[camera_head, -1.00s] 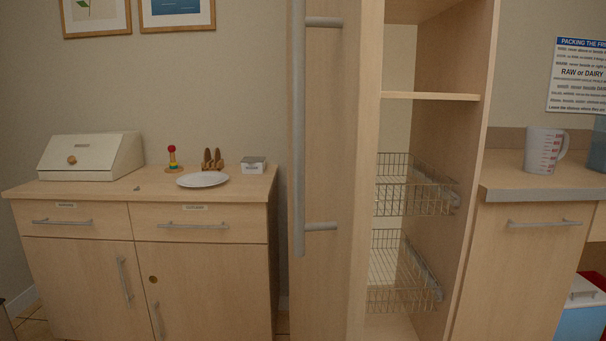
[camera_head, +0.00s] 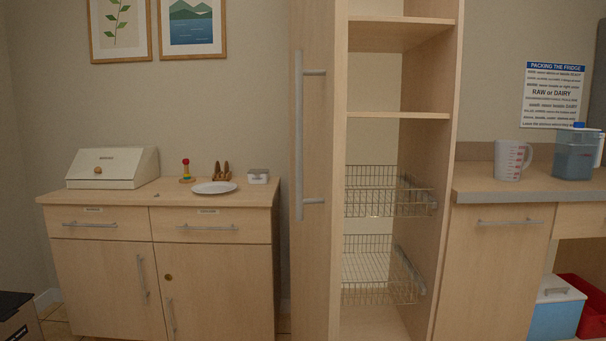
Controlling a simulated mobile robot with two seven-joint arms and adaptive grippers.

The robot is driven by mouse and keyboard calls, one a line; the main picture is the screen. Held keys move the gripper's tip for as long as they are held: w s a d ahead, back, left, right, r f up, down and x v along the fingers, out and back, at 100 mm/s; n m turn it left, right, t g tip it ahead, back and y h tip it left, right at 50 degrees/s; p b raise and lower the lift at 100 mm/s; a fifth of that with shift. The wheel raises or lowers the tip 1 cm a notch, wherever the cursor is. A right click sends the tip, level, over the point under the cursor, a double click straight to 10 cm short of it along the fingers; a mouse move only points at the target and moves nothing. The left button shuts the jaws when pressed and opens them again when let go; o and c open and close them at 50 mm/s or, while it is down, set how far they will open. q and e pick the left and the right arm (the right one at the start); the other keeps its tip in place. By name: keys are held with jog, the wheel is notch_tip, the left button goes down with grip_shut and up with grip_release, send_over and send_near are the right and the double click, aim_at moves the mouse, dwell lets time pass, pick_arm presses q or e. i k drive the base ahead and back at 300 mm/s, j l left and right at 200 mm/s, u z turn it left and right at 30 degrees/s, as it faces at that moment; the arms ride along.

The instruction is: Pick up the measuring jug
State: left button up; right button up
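The measuring jug (camera_head: 509,161) is a pale, translucent jug with red markings and a handle on its right side. It stands upright on the right-hand counter (camera_head: 478,184), near the counter's left end. Neither of my grippers shows in the head view.
A blue-lidded container (camera_head: 574,155) stands right of the jug. A tall cabinet (camera_head: 318,200) with its door open and wire baskets (camera_head: 385,200) stands left of that counter. A cool box (camera_head: 556,310) and a red bin (camera_head: 592,305) sit below. A low cabinet (camera_head: 110,275) is at the left.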

aim_at(509, 154)
jog(key=l, duration=1.1)
jog(key=i+l, duration=0.1)
jog(key=l, duration=0.25)
jog(key=i+l, duration=0.1)
jog(key=l, duration=0.3)
jog(key=i+l, duration=0.1)
jog(key=l, duration=0.25)
jog(key=i+l, duration=0.2)
jog(key=l, duration=0.25)
jog(key=i+l, duration=0.25)
jog(key=l, duration=0.2)
jog(key=i+l+z, duration=0.1)
jog(key=l, duration=0.35)
jog(key=i+l, duration=0.6)
jog(key=l, duration=0.3)
jog(key=z, duration=0.05)
